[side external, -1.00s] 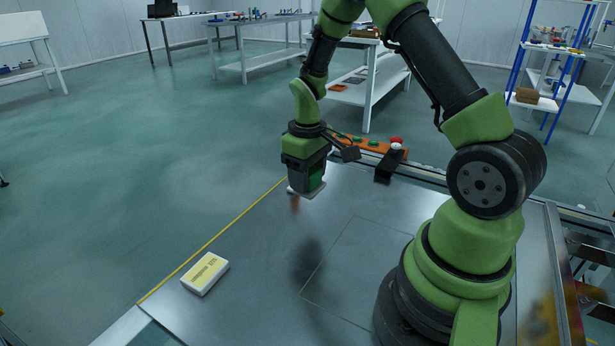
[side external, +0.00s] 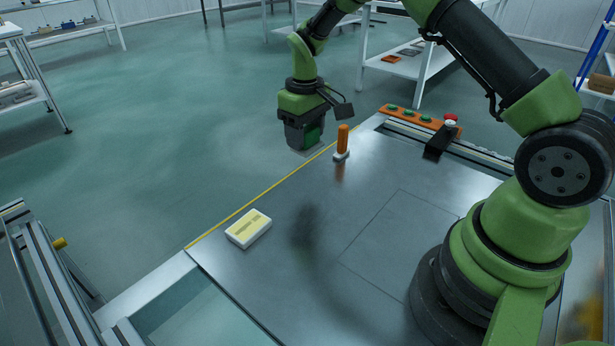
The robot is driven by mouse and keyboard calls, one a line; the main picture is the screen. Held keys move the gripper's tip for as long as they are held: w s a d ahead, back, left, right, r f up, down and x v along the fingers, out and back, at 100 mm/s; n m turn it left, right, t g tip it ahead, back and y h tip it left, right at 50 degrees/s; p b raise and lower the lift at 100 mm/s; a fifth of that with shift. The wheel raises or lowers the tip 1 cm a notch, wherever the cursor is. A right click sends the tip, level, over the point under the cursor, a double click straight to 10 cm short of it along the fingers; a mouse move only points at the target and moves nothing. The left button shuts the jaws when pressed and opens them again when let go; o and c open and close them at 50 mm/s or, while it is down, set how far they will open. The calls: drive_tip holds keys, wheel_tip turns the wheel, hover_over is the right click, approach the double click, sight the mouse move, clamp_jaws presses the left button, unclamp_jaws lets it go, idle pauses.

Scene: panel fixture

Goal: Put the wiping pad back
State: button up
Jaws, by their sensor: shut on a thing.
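My gripper (side external: 307,136) points down near the yellow-lined edge of the metal table. It is shut on a thin pale piece, which looks like the wiping pad (side external: 314,150); only a narrow edge shows under the jaws. Whether it touches anything below is unclear. An orange handle (side external: 343,136) with a small white base stands upright on the table just right of my gripper, apart from it.
An orange button strip (side external: 405,116) with green buttons runs along the back edge. The metal table (side external: 360,205) is clear in the middle. A rail frame (side external: 50,280) stands at the left.

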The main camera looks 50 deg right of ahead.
sight(305, 181)
wheel_tip(305, 181, down, 9)
drive_tip(key=shift+r, duration=0.15)
idle(0.4)
drive_tip(key=o, duration=0.9)
